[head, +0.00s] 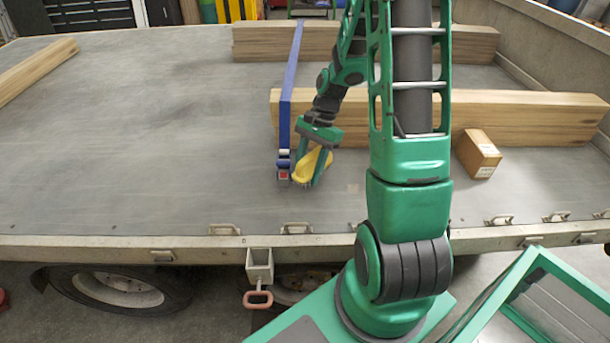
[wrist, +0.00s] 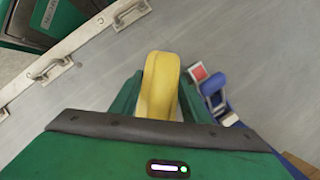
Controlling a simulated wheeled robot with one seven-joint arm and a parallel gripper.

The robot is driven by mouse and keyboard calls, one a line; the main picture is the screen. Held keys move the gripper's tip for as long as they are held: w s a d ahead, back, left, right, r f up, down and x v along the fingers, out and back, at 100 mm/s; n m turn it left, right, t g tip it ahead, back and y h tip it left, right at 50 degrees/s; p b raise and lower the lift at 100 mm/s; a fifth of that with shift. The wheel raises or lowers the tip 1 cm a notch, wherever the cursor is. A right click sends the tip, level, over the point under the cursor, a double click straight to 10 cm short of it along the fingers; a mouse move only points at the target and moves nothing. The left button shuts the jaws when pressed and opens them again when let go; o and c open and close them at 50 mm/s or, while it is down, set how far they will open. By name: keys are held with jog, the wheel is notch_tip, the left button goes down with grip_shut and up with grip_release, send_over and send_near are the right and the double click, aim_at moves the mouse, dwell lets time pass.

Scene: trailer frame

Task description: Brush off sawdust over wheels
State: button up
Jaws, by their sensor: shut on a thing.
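My gripper (head: 309,163) is shut on a yellow brush (head: 312,165). In the head view the brush is tilted just above or on the grey trailer deck, with bristles at its lower end; I cannot tell whether they touch. In the wrist view the brush's yellow body (wrist: 158,85) stands between the two green fingers (wrist: 155,100). A wheel (head: 125,288) shows below the deck's front edge at left. Another wheel, behind the winch, is mostly hidden by my arm and base. I see no clear sawdust pile; a darker patch (head: 185,105) marks the deck.
A blue strap (head: 288,90) with a buckle (head: 283,170) lies close left of my gripper; the buckle also shows in the wrist view (wrist: 210,85). Timber beams (head: 510,118) and a cardboard box (head: 478,153) are to the right. Metal handles (head: 224,229) line the front edge.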

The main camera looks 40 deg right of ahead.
aim_at(310, 156)
jog(key=shift+r, duration=0.15)
jog(key=shift+r, duration=1.45)
